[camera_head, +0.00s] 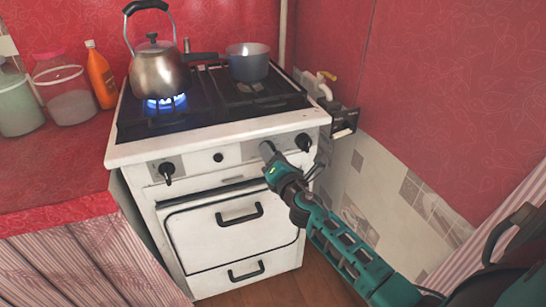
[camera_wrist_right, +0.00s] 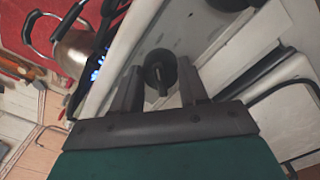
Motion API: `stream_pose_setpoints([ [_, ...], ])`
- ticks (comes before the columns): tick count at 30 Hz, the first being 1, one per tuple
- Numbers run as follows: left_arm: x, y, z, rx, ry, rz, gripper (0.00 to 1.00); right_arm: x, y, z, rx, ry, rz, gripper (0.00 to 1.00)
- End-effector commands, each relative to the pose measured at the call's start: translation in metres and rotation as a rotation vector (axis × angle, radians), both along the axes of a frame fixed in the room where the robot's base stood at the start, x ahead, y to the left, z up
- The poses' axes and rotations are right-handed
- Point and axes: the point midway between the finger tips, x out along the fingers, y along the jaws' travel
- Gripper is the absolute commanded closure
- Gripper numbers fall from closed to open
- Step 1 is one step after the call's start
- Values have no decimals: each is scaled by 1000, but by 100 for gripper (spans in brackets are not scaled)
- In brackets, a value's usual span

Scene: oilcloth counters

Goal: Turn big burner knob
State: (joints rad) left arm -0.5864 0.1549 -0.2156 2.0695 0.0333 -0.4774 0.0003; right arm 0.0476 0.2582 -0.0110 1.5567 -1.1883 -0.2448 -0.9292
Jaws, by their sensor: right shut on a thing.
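A white stove (camera_head: 240,130) has dark knobs on its front panel. My right gripper (camera_head: 268,152) is at the right half of this panel, with its fingers pointed at it. In the right wrist view a round black knob (camera_wrist_right: 160,68) sits between the two fingers of my right gripper (camera_wrist_right: 160,90), which are shut on it. The head view hides most of this knob behind the gripper. Another knob (camera_head: 303,142) is just to the right, and one more (camera_head: 166,172) is at the panel's left. My left gripper is not in view.
A kettle (camera_head: 158,70) stands over a lit blue flame (camera_head: 166,103) on the left burner. A small pot (camera_head: 247,62) stands at the back right. The oven handle (camera_head: 240,215) sticks out below the panel. Jars and an orange bottle (camera_head: 100,75) stand on the red counter at left.

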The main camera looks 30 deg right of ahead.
Motion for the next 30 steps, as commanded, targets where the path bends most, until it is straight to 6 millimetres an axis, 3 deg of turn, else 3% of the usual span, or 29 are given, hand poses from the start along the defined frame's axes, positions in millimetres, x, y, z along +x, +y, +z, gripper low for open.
stream_pose_setpoints([
  [14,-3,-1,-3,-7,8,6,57,0,0,-1,17,-3,0,87],
  [15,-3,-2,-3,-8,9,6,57,0,0,-1,17,-3,0,55],
  [22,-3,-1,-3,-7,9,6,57,0,0,-1,16,-2,0,33],
  [30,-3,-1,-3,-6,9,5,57,-1,0,0,16,-3,1,33],
])
